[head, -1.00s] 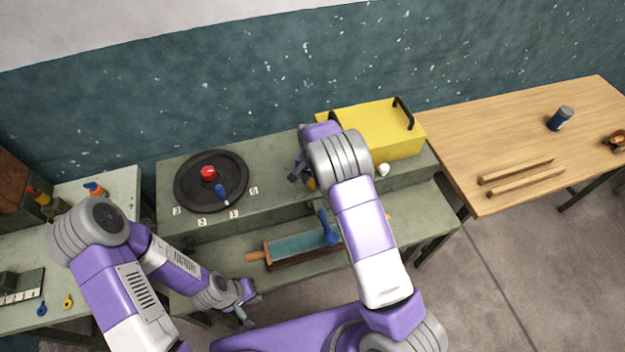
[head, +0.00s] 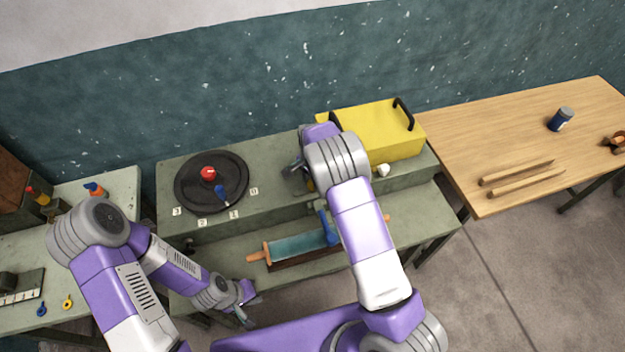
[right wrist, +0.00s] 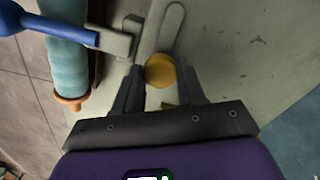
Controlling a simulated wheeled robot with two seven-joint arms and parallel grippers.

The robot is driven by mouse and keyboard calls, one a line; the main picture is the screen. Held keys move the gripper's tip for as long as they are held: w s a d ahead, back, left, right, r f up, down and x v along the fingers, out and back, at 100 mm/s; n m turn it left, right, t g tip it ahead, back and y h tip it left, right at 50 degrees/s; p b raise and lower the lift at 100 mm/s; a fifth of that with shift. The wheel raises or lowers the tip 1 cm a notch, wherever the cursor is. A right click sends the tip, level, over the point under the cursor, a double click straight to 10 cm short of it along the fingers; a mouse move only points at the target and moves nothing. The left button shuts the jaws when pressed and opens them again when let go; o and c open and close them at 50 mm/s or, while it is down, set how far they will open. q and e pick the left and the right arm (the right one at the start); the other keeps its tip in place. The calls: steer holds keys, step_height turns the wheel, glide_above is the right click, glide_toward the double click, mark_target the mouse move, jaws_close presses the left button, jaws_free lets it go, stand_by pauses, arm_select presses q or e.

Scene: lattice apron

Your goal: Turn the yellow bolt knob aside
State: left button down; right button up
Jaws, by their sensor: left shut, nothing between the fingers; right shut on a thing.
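The yellow bolt knob (right wrist: 159,70) shows in the right wrist view as a round yellow end between the fingers of my right gripper (right wrist: 163,85). The right gripper is shut on it, beside a pale grey slotted bar and bracket (right wrist: 120,42). In the head view my right gripper (head: 298,169) is at the front of the upper green bench level, and my own arm hides the knob there. My left gripper (head: 246,308) is shut and empty, low in front of the bench.
A teal roller (head: 295,246) with wooden handles and a blue lever (head: 327,228) lie on the lower level. A black disc (head: 185,200) with a red knob (head: 208,173) is at left. A yellow box (head: 360,117) stands at the back right.

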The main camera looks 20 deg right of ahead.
mark_target(312, 183)
steer(key=o, duration=1.1)
step_height(312, 183, up, 8)
steer(key=shift+f, duration=0.15)
